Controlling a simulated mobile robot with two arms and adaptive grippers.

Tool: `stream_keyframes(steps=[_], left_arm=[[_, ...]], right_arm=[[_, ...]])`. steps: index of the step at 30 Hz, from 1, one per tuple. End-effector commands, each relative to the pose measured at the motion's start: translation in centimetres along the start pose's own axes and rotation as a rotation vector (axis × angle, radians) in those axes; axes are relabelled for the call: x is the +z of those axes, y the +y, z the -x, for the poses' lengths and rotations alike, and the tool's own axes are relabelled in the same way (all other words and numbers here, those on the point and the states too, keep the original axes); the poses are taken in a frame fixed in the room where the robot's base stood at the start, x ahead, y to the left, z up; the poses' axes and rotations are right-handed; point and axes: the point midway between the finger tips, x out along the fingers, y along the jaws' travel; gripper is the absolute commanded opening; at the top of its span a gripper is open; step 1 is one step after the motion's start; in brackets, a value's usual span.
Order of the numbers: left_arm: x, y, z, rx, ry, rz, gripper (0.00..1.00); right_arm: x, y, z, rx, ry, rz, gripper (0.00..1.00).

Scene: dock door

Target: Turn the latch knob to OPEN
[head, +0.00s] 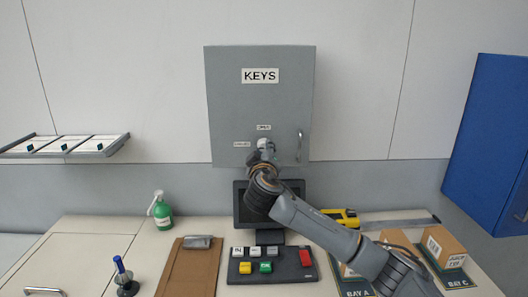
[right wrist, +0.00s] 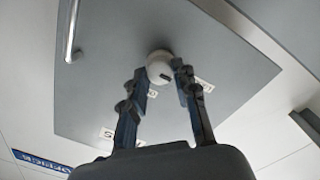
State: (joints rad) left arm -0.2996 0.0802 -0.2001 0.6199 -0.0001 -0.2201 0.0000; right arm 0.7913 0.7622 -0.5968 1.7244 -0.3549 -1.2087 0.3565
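The grey key cabinet (head: 229,110) hangs on the wall, its door marked KEYS. The white round latch knob (head: 263,143) sits low on the door, between a label above it that seems to read OPEN and a small label (head: 242,144) at its left. In the right wrist view the knob (right wrist: 157,63) shows a short dark mark on its face. My right gripper (head: 264,154) is at the knob. In its wrist view the fingers (right wrist: 160,82) are spread, one on each side of the knob, with small gaps visible. My left gripper is out of view.
A bar handle (head: 299,146) is right of the knob. Below stand a dark monitor (head: 240,205) and a button panel (head: 270,268). A green bottle (head: 162,212), a clipboard (head: 178,272) and cartons (head: 442,246) are on the counter. A blue cabinet (head: 490,140) hangs at right.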

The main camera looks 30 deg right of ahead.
Motion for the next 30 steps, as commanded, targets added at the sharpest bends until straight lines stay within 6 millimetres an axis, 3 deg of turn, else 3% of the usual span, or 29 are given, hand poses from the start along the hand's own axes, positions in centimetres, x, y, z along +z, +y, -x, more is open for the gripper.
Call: stream_keyframes(steps=[8,14,30], left_arm=[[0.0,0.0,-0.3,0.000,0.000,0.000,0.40],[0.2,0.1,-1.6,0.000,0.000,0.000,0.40],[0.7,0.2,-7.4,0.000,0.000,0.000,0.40]], right_arm=[[0.1,-0.1,0.0,-0.001,-0.001,-0.012,0.00],[0.3,-0.4,0.0,-0.004,-0.003,-0.081,0.00],[0.3,-0.6,0.0,-0.021,-0.018,-0.544,0.00]])
